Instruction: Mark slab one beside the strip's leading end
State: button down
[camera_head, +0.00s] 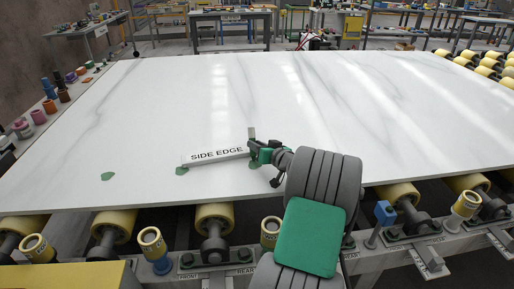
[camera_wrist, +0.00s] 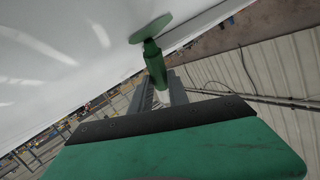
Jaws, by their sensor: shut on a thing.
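A white veined slab (camera_head: 330,95) lies flat on the rollers. A pale strip labelled "SIDE EDGE" (camera_head: 216,155) lies on it near the front edge, and its right end meets my gripper (camera_head: 262,153) in the picture. Green spots show on the slab: one (camera_head: 108,176) left of the strip, one (camera_head: 181,171) at the strip's left end, and one (camera_head: 254,165) below its right end. In the wrist view my gripper is shut on a green marker (camera_wrist: 154,62). Its tip meets a green oval (camera_wrist: 152,28) at the slab; contact is unclear.
Yellow rollers (camera_head: 215,215) stand along the slab's front edge, with more (camera_head: 487,68) at the far right. Small coloured containers (camera_head: 50,106) line the left side. Workbenches (camera_head: 230,14) stand behind. Most of the slab's top is clear.

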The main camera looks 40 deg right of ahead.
jog(key=shift+r, duration=0.1)
notch_tip(320, 180, up, 7)
jog(key=p, duration=0.3)
dwell(0.4)
jog(key=w+a+r+n+y+p, duration=0.25)
jog(key=a+p, duration=0.25)
jog(key=a, duration=1.4)
jog(key=s+a+r+n+y+p, duration=0.1)
jog(key=s+a+y+p, duration=0.1)
jog(key=a, duration=0.8)
jog(key=s+a+r+n+y+p, duration=0.1)
jog(key=s+a+y+p, duration=0.1)
jog(key=a, duration=0.8)
jog(key=shift+s, duration=0.4)
jog(key=shift+d+n, duration=0.1)
jog(key=shift+n, duration=0.15)
